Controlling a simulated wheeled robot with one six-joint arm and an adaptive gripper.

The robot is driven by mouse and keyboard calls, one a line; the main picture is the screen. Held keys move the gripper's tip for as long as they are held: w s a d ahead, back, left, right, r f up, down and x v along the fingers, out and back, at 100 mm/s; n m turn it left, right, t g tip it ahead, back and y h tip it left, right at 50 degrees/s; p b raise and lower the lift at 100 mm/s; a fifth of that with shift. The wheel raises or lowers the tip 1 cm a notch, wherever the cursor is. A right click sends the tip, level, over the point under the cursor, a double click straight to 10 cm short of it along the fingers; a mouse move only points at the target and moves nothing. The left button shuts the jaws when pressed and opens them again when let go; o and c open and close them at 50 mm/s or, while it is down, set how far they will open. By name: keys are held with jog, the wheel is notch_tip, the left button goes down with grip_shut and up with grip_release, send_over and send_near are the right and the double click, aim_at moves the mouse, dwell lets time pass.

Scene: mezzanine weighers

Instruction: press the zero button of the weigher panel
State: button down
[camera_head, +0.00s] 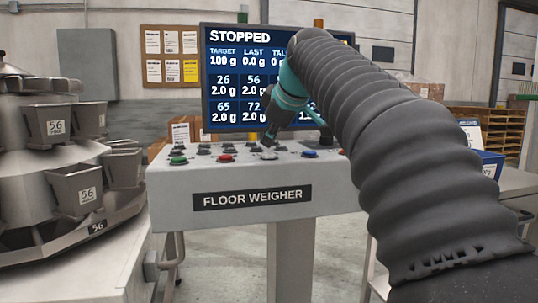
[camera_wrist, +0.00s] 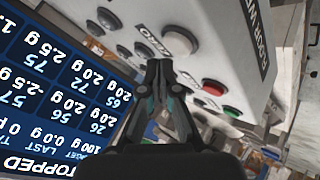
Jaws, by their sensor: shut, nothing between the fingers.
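The weigher panel (camera_head: 165,180) is a grey box on a post, marked FLOOR WEIGHER. Its front row holds green, red, white and blue buttons. The white button (camera_head: 268,154) is between red and blue; in the wrist view it is the large pale button (camera_wrist: 180,40), with a dark label beside it that seems to read ZERO, upside down. My gripper (camera_head: 268,142) is shut and empty, pointing down just behind the white button. In the wrist view its fingertips (camera_wrist: 158,63) are beside that button, not over its middle. I cannot tell how high they are above the panel.
A screen (camera_head: 225,90) reading STOPPED stands behind the panel. The red button (camera_head: 225,157) and blue button (camera_head: 309,154) flank the white one. Smaller dark buttons lie behind. A machine with metal buckets (camera_head: 75,190) stands at the left.

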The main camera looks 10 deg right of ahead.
aim_at(270, 154)
jog(key=shift+f, duration=0.15)
dwell(0.7)
jog(key=shift+f+b, duration=0.3)
jog(key=shift+f+b, duration=0.3)
jog(key=shift+f, duration=0.15)
dwell(0.7)
jog(key=shift+r, duration=0.15)
jog(key=shift+r+p, duration=0.75)
jog(key=shift+p, duration=0.15)
notch_tip(270, 154, up, 3)
jog(key=p, duration=0.3)
jog(key=shift+r, duration=1)
